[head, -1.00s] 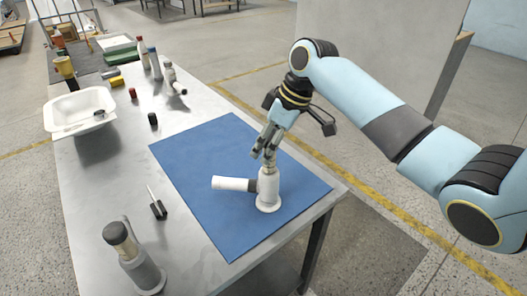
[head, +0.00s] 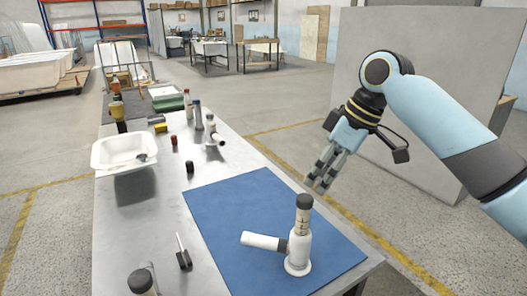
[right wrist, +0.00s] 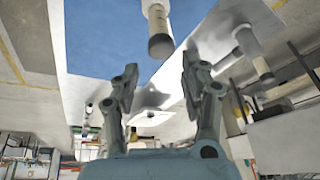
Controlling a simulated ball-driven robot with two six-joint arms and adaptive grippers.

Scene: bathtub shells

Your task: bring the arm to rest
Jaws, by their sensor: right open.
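My right gripper (head: 322,178) hangs open and empty in the air beyond the blue mat's right edge. It is apart from the white branched fitting (head: 298,250), which stands upright on the mat with its side branch pointing left. A light, marked piece with a dark cap (head: 303,202) rises from the fitting's top. In the right wrist view the two fingers (right wrist: 157,78) are spread with nothing between them, and the dark cap (right wrist: 161,46) shows beyond them. My left gripper is not in view.
The blue mat (head: 230,210) lies on a metal table (head: 140,225). A white basin (head: 100,155), small dark and red pieces, bottles and a second white fitting (head: 213,130) stand left and behind. A pale panel (head: 430,50) stands behind my right arm.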

